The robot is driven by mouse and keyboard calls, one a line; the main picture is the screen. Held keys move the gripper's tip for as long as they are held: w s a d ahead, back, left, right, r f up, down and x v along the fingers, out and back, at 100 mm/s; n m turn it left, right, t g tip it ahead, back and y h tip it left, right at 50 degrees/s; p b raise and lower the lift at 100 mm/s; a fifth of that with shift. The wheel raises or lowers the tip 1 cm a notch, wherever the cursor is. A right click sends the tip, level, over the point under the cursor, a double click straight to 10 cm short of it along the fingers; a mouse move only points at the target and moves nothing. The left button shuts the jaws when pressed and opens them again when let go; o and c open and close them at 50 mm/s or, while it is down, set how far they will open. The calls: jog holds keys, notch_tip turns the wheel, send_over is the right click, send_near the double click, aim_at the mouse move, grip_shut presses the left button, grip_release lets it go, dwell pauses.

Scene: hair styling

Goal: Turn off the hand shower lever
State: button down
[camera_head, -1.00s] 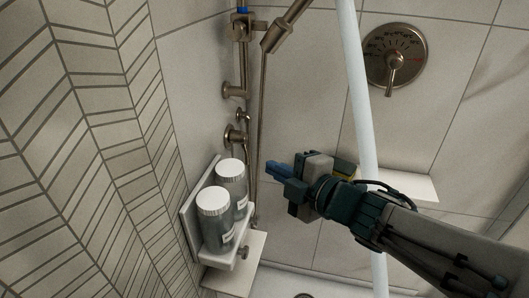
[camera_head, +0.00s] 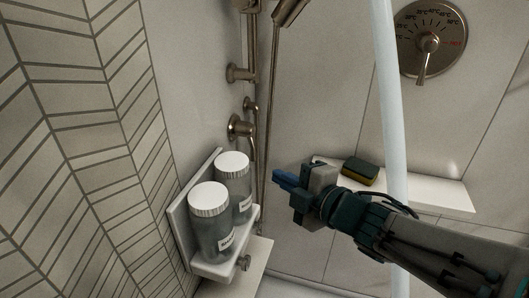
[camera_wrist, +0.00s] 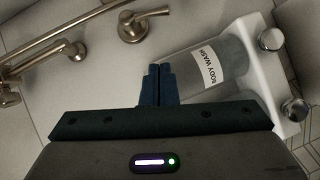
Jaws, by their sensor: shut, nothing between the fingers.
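The hand shower lever (camera_head: 242,129) is a bronze-coloured knob with a short handle on the wall, below the slide bar. In the head view its handle points down. In the wrist view the lever (camera_wrist: 132,27) is at the top, with its handle reaching to the upper right. My gripper (camera_head: 278,174) is shut and empty. In the head view it is below and to the right of the lever. In the wrist view my gripper's blue fingertips (camera_wrist: 160,68) are together, apart from the lever and below it.
A wall shelf (camera_head: 219,266) holds two white-capped bottles (camera_head: 209,226), close to my gripper in the picture. A body wash bottle (camera_wrist: 222,62) is right of my fingertips. A temperature dial (camera_head: 431,42), a white pole (camera_head: 391,110) and a ledge (camera_head: 440,195) with a sponge (camera_head: 360,171) are at right.

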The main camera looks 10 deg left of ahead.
jog(key=w+a+f+p, duration=0.2)
jog(key=w+a+p, duration=0.3)
jog(key=w+a, duration=0.2)
jog(key=shift+w+a+f, duration=0.2)
jog(key=shift+w+f, duration=0.2)
jog(key=shift+w, duration=0.65)
